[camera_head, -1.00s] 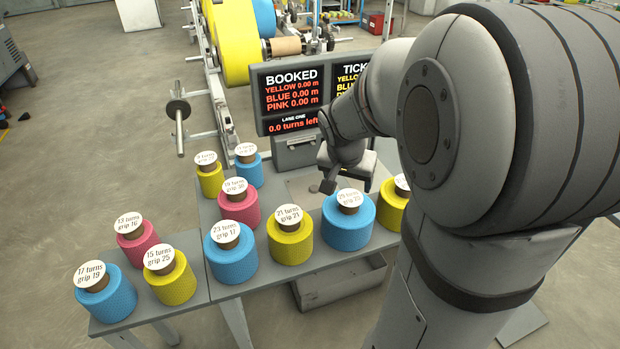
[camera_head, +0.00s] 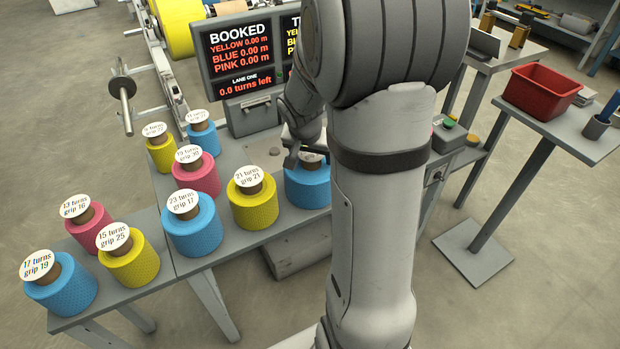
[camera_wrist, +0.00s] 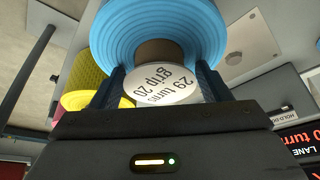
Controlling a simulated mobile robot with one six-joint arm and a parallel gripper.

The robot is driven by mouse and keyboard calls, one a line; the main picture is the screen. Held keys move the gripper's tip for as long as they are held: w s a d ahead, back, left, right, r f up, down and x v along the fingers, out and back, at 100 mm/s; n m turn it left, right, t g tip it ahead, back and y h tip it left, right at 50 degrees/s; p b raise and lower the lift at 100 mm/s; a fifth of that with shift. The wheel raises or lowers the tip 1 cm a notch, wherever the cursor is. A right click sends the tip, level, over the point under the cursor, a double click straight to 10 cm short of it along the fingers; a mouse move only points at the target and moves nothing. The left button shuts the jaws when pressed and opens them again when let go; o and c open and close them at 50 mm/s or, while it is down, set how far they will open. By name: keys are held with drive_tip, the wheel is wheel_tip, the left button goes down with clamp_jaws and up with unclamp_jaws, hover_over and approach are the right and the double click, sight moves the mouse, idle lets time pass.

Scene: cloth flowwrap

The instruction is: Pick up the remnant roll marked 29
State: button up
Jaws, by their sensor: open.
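A blue roll (camera_wrist: 160,22) with a brown core and a white label reading "29 turns, grip 20" fills the top of the wrist view. In the head view the blue roll (camera_head: 308,188) stands upright on the grey table, its label mostly hidden by my gripper. My gripper (camera_wrist: 160,85) is open, one dark finger on each side of the label and core. I cannot tell whether the fingers touch the roll. In the head view my gripper (camera_head: 296,152) is at the top of this roll, partly hidden by my arm.
A yellow roll (camera_head: 254,207) marked 21 stands left of it, and a blue roll (camera_head: 193,228) marked 23 beyond that. Several more rolls stand further left. A display (camera_head: 240,60) stands behind. A red bin (camera_head: 541,90) is on a side table at right.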

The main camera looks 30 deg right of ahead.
drive_tip(key=shift+c, duration=0.3)
drive_tip(key=shift+r, duration=0.1)
drive_tip(key=c, duration=1.4)
